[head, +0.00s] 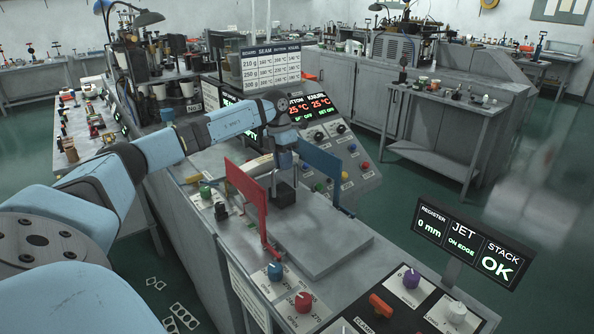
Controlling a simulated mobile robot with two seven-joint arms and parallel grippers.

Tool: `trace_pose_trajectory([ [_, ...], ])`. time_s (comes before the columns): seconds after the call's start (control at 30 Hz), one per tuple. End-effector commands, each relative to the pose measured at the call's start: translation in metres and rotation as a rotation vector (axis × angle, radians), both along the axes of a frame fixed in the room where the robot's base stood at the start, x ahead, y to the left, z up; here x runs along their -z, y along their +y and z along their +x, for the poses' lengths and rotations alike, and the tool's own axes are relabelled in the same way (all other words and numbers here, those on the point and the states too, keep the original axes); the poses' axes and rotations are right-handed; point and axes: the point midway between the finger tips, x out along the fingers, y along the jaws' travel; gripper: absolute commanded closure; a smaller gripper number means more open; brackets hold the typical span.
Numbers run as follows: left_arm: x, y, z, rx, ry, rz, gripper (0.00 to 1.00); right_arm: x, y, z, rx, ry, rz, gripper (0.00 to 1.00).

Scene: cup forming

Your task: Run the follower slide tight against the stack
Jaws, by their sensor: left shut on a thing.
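My left gripper (285,172) points down over the machine's flat grey bed (318,240), between a red upright plate (246,194) and a blue upright plate (321,169). It is shut on the top of a small dark block (284,194), which looks like the follower slide. The block stands at the back part of the bed. I cannot make out a separate stack beside it; the plates and my arm hide part of that area. A display (463,243) at the right reads register 0 mm, jet on edge, stack OK. My right gripper is not in view.
A blue knob (275,271), a red knob (303,302), a purple knob (411,278) and an orange lever (380,305) sit at the front. A sloped control panel (330,140) stands behind the bed. A pale blurred shape crosses the right side.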

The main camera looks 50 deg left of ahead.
Motion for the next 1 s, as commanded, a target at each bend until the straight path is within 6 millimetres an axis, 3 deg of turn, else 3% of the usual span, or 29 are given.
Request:
trace_pose_trajectory([
  [0.2, -0.002, 0.023, 0.002, -0.003, -0.003, 0.0, 1.0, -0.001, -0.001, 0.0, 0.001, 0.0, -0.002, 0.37],
  [0.6, -0.002, 0.027, 0.003, -0.002, -0.004, 0.001, 1.0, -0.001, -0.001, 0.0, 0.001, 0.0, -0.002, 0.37],
  [0.63, -0.002, 0.027, 0.003, -0.002, -0.004, 0.001, 0.81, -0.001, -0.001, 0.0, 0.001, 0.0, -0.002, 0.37],
  [0.73, -0.002, 0.026, 0.003, -0.002, -0.003, 0.001, 0.6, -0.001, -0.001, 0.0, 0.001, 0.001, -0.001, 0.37],
  [1.0, -0.002, 0.026, 0.003, 0.0, -0.002, 0.0, 0.6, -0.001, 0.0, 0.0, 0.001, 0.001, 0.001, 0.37],
])
